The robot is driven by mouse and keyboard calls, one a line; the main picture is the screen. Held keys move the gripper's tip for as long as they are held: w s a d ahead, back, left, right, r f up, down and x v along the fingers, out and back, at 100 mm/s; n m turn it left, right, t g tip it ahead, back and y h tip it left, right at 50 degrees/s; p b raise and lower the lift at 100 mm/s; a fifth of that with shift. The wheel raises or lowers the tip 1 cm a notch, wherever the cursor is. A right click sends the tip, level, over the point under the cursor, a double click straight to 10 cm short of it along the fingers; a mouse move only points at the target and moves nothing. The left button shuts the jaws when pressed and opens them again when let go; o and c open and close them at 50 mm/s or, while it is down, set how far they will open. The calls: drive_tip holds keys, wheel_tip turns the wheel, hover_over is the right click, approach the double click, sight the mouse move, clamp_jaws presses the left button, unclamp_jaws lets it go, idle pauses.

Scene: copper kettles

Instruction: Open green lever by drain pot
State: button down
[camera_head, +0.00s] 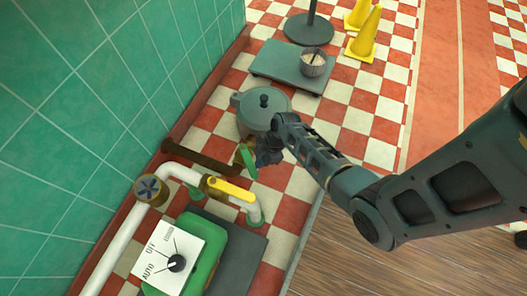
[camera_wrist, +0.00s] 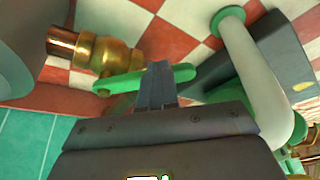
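The green lever (camera_wrist: 125,83) is attached to a brass valve (camera_wrist: 105,55) and points right in the wrist view. In the head view the green lever (camera_head: 248,161) shows beside the drain pot (camera_head: 263,108), a grey-green lidded pot by the wall. My gripper (camera_wrist: 157,75) has its two fingers together, with no clear gap. They cross in front of the lever and hide its middle; its rounded end shows to their right. I cannot tell whether they touch it. In the head view my gripper (camera_head: 268,154) is just right of the lever and partly hidden by my arm.
A white pipe with a yellow lever (camera_head: 229,189) runs in front, also near the gripper. A green box with a dial panel (camera_head: 172,259) stands at the bottom. A grey platform (camera_head: 290,68) bears a bowl (camera_head: 313,64). Yellow cones (camera_head: 366,34) stand behind. A green tiled wall (camera_head: 90,110) bounds the left.

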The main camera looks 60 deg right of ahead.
sight(249, 169)
drive_tip(key=a+m, duration=0.1)
drive_tip(key=w+a+m+h+p, duration=0.1)
drive_tip(key=shift+a+r+m+t, duration=0.2)
drive_tip(key=shift+m+t, duration=0.1)
drive_tip(key=shift+m, duration=0.1)
drive_tip(key=m, duration=0.1)
drive_tip(key=w+a+m+p, duration=0.1)
drive_tip(key=shift+w+a+f+m+h, duration=0.15)
drive_tip(key=shift+w+a+m+h, duration=0.15)
drive_tip(key=shift+h, duration=0.1)
drive_tip(key=shift+w+a+f+p, duration=0.1)
drive_tip(key=shift+w+a+p, duration=0.1)
drive_tip(key=shift+w+a, duration=0.25)
drive_tip(key=shift+w+a+p, duration=0.15)
drive_tip(key=shift+w+a, duration=0.05)
drive_tip(key=shift+w, duration=0.55)
drive_tip(key=shift+a, duration=0.1)
